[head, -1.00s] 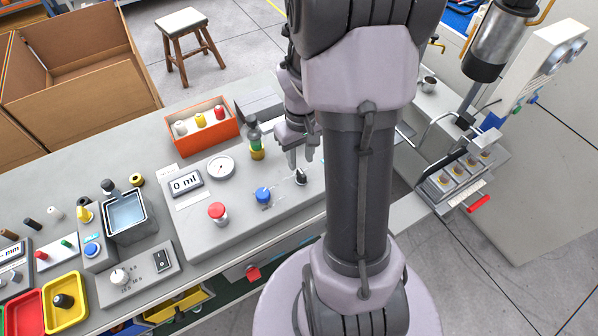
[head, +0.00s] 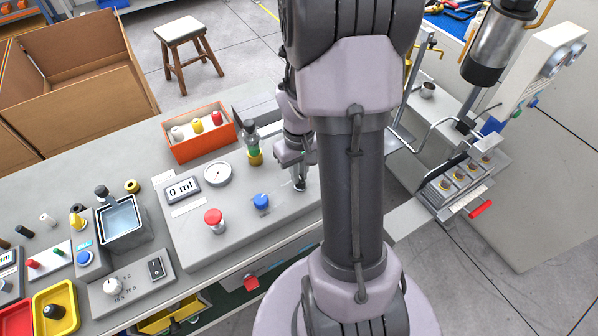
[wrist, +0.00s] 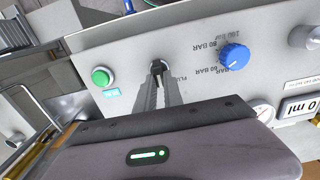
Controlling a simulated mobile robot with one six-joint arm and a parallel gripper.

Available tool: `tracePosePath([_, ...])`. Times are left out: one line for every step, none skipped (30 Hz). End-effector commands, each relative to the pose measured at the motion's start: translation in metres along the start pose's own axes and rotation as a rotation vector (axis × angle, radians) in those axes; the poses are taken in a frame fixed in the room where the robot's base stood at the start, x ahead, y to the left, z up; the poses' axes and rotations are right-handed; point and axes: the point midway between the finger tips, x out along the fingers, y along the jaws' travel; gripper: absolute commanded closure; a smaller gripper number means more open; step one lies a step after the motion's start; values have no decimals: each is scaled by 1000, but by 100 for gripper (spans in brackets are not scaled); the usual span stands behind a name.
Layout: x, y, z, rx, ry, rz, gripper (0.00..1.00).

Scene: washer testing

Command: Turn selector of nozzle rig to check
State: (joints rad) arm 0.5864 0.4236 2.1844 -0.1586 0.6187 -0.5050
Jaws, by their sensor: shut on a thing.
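The nozzle rig is a light grey panel box (head: 235,225) on the bench. Its black selector knob (head: 300,186) sits near the panel's right end and shows in the wrist view (wrist: 158,66), with a partly hidden label beginning "FLU" beside it. My gripper (head: 298,178) points down at the knob. In the wrist view its two fingers (wrist: 158,78) are closed around the knob, hiding much of it. The pointer's direction cannot be made out.
A blue knob (wrist: 235,57) with BAR markings and a green button (wrist: 102,76) flank the selector. A red button (head: 213,217), round gauge (head: 217,173), "0 ml" display (head: 182,189) and green bottle (head: 253,150) stand nearby. An orange box (head: 185,149) lies behind.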

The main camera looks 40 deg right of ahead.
Motion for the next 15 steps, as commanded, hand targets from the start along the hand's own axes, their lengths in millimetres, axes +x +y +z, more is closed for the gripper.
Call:
tracePosePath([0, 0, 0, 6, 0, 0, 100])
tracePosePath([0, 0, 0, 11, 0, 0, 100])
tracePosePath([0, 0, 0, 20, 0, 0, 100])
tracePosePath([0, 0, 0, 29, 0, 0, 100])
tracePosePath([0, 0, 0, 41, 0, 0, 100])
tracePosePath([0, 0, 0, 59, 1, 0, 100])
tracePosePath([0, 1, 0, 75, 1, 0, 100])
tracePosePath([0, 1, 0, 92, 1, 0, 100])
tracePosePath([0, 1, 0, 119, 1, 0, 100])
tracePosePath([0, 1, 0, 141, 1, 0, 100])
tracePosePath([0, 1, 0, 163, 1, 0, 100])
tracePosePath([0, 2, 0, 196, 0, 0, 100])
tracePosePath([0, 2, 0, 222, 0, 0, 100])
tracePosePath([0, 2, 0, 249, 0, 0, 100])
tracePosePath([1, 2, 0, 284, 0, 0, 100])
